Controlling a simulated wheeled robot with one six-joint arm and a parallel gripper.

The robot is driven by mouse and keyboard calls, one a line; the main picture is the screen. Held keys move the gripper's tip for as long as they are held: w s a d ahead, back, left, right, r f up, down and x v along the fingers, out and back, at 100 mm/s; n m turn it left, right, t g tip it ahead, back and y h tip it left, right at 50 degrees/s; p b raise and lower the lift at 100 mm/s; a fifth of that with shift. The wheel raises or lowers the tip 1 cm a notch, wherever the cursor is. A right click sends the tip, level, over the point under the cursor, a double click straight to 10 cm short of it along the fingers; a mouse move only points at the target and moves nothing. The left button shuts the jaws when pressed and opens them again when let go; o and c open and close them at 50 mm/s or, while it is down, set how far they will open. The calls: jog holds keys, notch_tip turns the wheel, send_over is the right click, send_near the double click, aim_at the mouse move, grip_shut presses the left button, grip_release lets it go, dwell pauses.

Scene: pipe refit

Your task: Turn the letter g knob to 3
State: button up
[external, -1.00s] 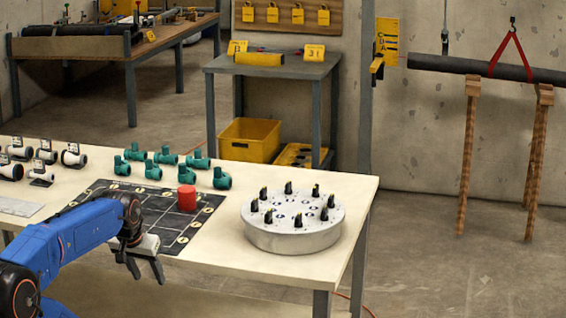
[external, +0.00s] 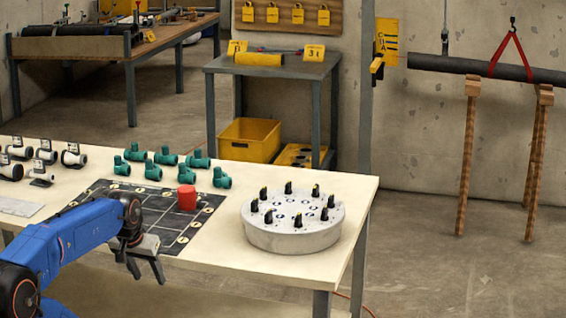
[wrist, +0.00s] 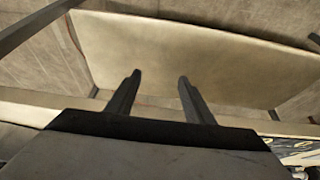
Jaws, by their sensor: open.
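A round grey drum (external: 293,238) with several black knobs on its top stands on the right part of the pale table. The knobs sit in a ring; a knob (external: 288,188) at the back has a yellow mark. The letters beside the knobs are too small to read, so I cannot tell which is g. My gripper (external: 147,272) is open and empty by the table's front edge, left of the drum and apart from it. In the wrist view my two fingers (wrist: 158,85) are spread with nothing between them.
The table strip between board and drum is clear.

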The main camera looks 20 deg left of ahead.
notch_tip(320, 180, up, 37)
jog(key=n+g+h, duration=0.5)
jog(key=n, duration=1.3)
send_over(263, 188)
jog(key=a, duration=0.7)
jog(key=shift+f, duration=2.8)
jog(key=shift+y, duration=0.3)
jog(key=x, duration=1.7)
jog(key=c, duration=1.1)
